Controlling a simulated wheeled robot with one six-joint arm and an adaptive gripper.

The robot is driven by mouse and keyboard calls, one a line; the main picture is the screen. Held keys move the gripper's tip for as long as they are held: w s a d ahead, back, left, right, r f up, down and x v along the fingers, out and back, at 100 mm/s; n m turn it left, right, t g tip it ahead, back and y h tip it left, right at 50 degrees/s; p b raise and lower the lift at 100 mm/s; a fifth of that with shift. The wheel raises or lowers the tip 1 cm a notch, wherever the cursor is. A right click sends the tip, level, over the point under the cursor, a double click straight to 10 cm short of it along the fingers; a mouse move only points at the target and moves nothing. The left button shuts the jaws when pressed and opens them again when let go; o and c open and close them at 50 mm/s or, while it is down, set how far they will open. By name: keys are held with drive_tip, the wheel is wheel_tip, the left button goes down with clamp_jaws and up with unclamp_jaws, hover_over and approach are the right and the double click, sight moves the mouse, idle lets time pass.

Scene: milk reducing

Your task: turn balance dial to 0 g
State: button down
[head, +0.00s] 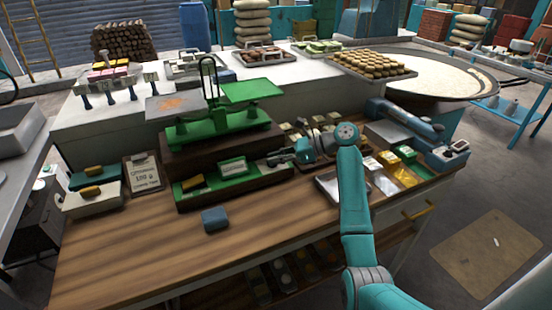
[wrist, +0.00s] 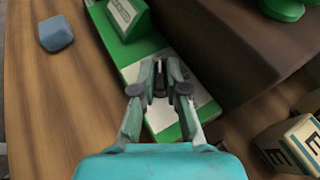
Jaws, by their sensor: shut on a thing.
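The green balance (head: 210,129) stands on a dark wooden block, one pan on each side. In front of it is a low base with a green control panel (head: 213,187), also in the wrist view (wrist: 133,72). The panel carries a small tilted display (head: 233,168), which shows at the top of the wrist view (wrist: 126,17); its reading is too small to make out. My gripper (head: 277,158) is at the panel's right end. In the wrist view my gripper (wrist: 160,66) is shut on a small dark dial (wrist: 159,83), mostly hidden between the fingertips.
A blue block (head: 214,218) lies on the wooden counter (head: 150,255) in front of the panel. A sign board (head: 142,173) stands at left. A metal tray (head: 330,187) and wrapped blocks (head: 388,160) lie at right. Lettered blocks (wrist: 292,145) are near my gripper. The front counter is mostly clear.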

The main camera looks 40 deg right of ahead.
drive_tip(key=c, duration=1.2)
unclamp_jaws()
drive_tip(key=v, duration=1.2)
